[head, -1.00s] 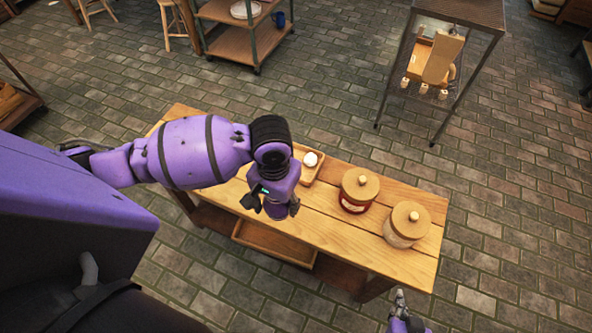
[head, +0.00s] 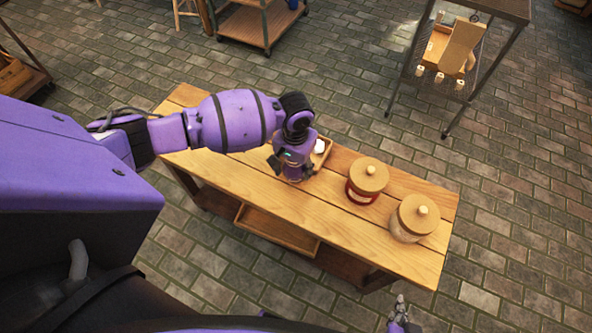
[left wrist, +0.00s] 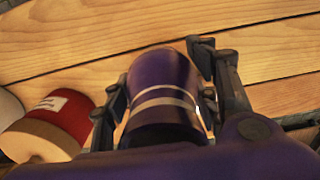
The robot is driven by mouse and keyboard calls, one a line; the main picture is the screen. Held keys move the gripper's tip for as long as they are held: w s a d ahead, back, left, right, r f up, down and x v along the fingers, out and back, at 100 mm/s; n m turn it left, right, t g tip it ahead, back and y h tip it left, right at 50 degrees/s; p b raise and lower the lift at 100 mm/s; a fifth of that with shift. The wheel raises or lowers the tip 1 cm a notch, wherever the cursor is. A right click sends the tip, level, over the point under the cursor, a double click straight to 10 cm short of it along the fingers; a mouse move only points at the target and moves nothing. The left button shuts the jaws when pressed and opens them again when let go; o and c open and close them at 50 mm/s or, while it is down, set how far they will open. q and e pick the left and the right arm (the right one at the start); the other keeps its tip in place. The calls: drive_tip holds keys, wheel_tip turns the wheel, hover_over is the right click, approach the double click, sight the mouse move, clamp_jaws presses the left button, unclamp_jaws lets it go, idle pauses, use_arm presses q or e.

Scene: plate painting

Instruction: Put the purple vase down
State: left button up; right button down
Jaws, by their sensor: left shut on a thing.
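The purple vase with pale stripes (left wrist: 160,82) fills the middle of the left wrist view. In the head view only a bit of its purple body (head: 294,177) shows under my left gripper (head: 290,166). My left gripper's dark fingers (left wrist: 162,98) are shut on the vase, one on each side. The vase is over the wooden table (head: 235,180), left of the lidded jars; I cannot tell if its base touches the top. My right gripper (head: 400,308) is at the bottom right, off the table's front edge, too small to tell its opening.
A small wooden tray (head: 325,150) with a white item (head: 319,146) lies just behind my left gripper. A red jar (head: 362,187) and a pale jar (head: 404,226), both with wooden lids, stand to the right. The table's left and front parts are clear.

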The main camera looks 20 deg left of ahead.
sight(295, 173)
use_arm(q)
drive_tip(key=shift+w+f, duration=0.15)
drive_tip(key=shift+f, duration=1.45)
drive_tip(key=shift+f, duration=0.15)
drive_tip(key=o, duration=1.4)
